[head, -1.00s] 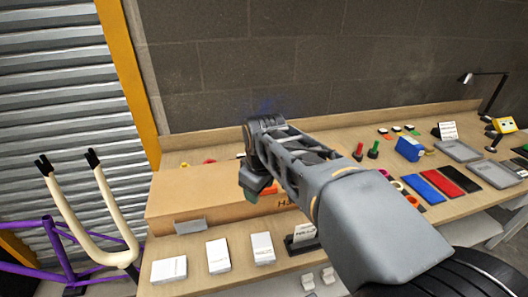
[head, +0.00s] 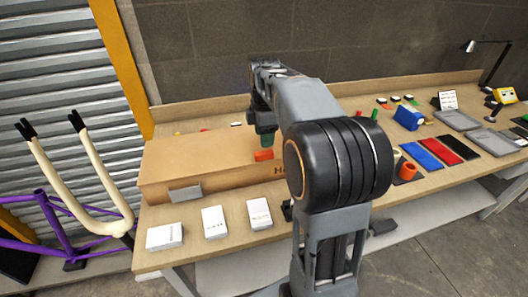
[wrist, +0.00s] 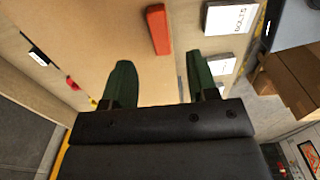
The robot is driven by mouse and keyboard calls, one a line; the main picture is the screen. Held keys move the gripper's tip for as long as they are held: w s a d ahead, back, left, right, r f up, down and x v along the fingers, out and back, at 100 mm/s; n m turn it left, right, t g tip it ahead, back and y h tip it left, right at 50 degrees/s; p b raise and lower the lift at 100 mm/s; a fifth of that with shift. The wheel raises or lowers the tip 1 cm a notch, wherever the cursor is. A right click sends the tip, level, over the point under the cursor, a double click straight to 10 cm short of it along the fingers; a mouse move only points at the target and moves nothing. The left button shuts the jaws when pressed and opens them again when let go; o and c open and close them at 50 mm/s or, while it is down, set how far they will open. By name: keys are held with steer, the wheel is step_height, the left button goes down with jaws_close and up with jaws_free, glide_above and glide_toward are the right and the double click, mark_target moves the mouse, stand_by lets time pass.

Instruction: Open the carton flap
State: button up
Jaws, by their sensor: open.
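The long brown carton (head: 205,150) lies on the bench, its flat top shut. An orange tab (head: 264,155) sits on the carton's top; in the wrist view the tab (wrist: 158,30) is a red-orange bar. My gripper (head: 266,138) is just behind the tab in the head view, pointing down over the carton. In the wrist view its two green fingers (wrist: 159,62) are apart and empty, with the tab beyond their tips, roughly between them. I cannot tell how high the fingers are above the carton.
Several white label boxes (head: 214,221) stand along the bench's front edge, before the carton. A grey plate (head: 185,193) is at the carton's front. Blue, red and black panels (head: 451,149) lie to the right. A cream fork (head: 80,195) on a purple frame stands left.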

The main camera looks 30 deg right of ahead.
mark_target(264, 152)
steer(key=shift+f, duration=3.45)
